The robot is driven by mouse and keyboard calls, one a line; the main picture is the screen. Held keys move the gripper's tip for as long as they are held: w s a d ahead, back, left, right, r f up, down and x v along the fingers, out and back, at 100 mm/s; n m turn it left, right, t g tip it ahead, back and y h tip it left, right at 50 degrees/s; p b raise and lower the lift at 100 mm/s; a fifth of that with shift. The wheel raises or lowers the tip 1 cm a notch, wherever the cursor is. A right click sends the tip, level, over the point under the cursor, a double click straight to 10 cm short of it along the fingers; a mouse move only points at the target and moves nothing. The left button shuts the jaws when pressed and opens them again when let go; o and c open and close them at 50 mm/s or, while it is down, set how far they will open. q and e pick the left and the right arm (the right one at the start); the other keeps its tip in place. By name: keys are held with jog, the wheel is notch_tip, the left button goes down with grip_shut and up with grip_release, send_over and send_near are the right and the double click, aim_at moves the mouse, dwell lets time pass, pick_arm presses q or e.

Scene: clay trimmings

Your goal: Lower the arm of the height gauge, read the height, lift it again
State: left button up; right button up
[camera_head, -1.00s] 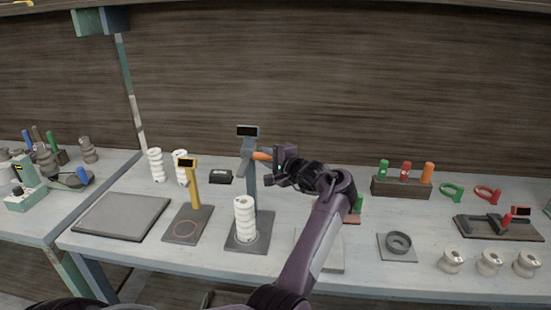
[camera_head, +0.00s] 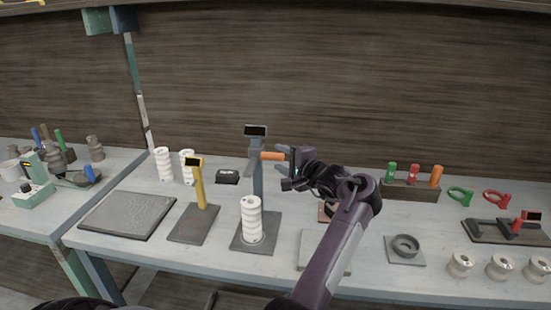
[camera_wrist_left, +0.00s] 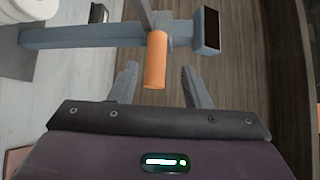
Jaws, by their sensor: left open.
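The height gauge has a blue-grey post (camera_head: 258,182), a dark display (camera_head: 255,131) with no legible reading, and an orange handle (camera_head: 272,156) pointing right. Its arm is up, with a clear gap above a stack of white ribbed pieces (camera_head: 251,218) standing on the dark base plate (camera_head: 268,240). My left gripper (camera_head: 283,164) is open just right of the handle. In the left wrist view, the orange handle (camera_wrist_left: 156,62) points in between the open fingers (camera_wrist_left: 160,84), its end near the fingertips, with visible space on both sides. My right gripper is out of view.
A yellow gauge (camera_head: 199,185) stands left of the height gauge, with a dark slab (camera_head: 128,214) beyond it. A small black box (camera_head: 228,177) sits behind. At right are a tool block (camera_head: 410,190), a grey ring (camera_head: 405,245) and white spools (camera_head: 460,265).

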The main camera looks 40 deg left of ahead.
pick_arm(q)
jog(key=v, duration=0.3)
jog(key=shift+s+d, duration=0.1)
jog(key=shift+d, duration=0.25)
